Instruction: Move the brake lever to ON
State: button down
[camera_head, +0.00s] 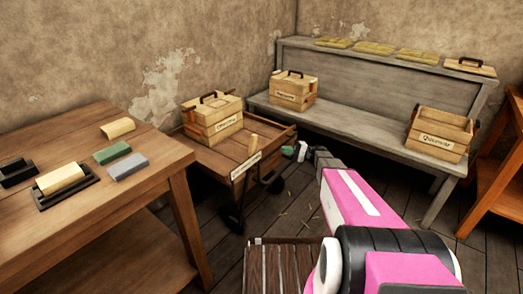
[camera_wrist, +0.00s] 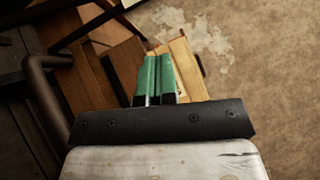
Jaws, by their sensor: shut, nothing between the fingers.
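A low wooden cart (camera_head: 214,151) on dark wheels stands against the wall. A short upright wooden peg (camera_head: 253,145) rises near its right front corner, above a pale label strip (camera_head: 246,165) too small to read. It may be the brake lever; I cannot tell its setting. My gripper (camera_head: 289,151) is at the cart's right side in the head view, to the right of the peg and apart from it in the picture. In the wrist view its green fingers (camera_wrist: 155,78) are together and empty, in front of a light wooden crate (camera_wrist: 186,68). No lever shows clearly there.
A labelled crate (camera_head: 212,118) sits on the cart. A grey bench (camera_head: 345,122) behind holds two more crates, at left (camera_head: 293,91) and right (camera_head: 440,135). A wooden table (camera_head: 140,180) with several blocks is at left. A dark curved bar (camera_wrist: 43,95) shows in the wrist view.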

jog(key=s+x, duration=0.2)
jog(key=x, duration=1.1)
jog(key=shift+s+d+r, duration=0.25)
jog(key=shift+s+r, duration=0.05)
jog(key=shift+s, duration=0.05)
